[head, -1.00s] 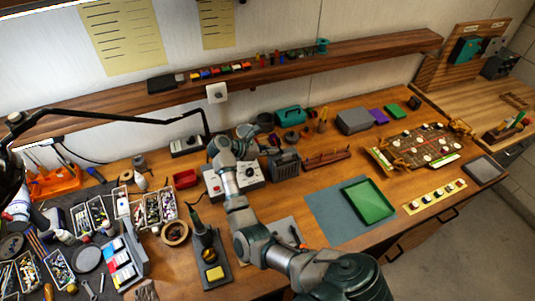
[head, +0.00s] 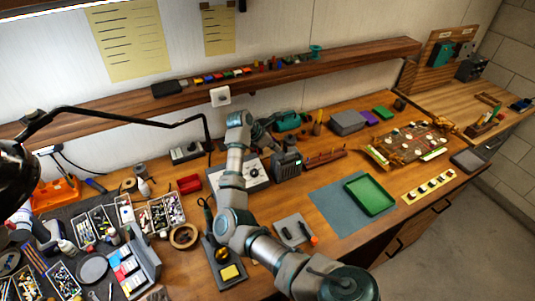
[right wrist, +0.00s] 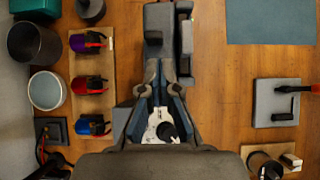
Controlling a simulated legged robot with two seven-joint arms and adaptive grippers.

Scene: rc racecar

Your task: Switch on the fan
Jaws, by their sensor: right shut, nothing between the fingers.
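A dark grey box with a slotted front, which I take to be the fan (head: 286,168), stands on the bench near the middle of the head view. My right gripper (head: 270,146) reaches down from behind the raised forearm, close to the back left of the box's top; contact cannot be told. In the right wrist view my right gripper (right wrist: 165,78) is shut and empty, its tips at the near end of a long grey shape, probably the box's top (right wrist: 160,35). The fan's switch is not clear. My left gripper is not in view.
A grey unit with a white dial panel (head: 253,173) stands left of the box, partly behind my forearm. A blue-grey mat (head: 330,210) with a green tray (head: 369,195) lies in front at right.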

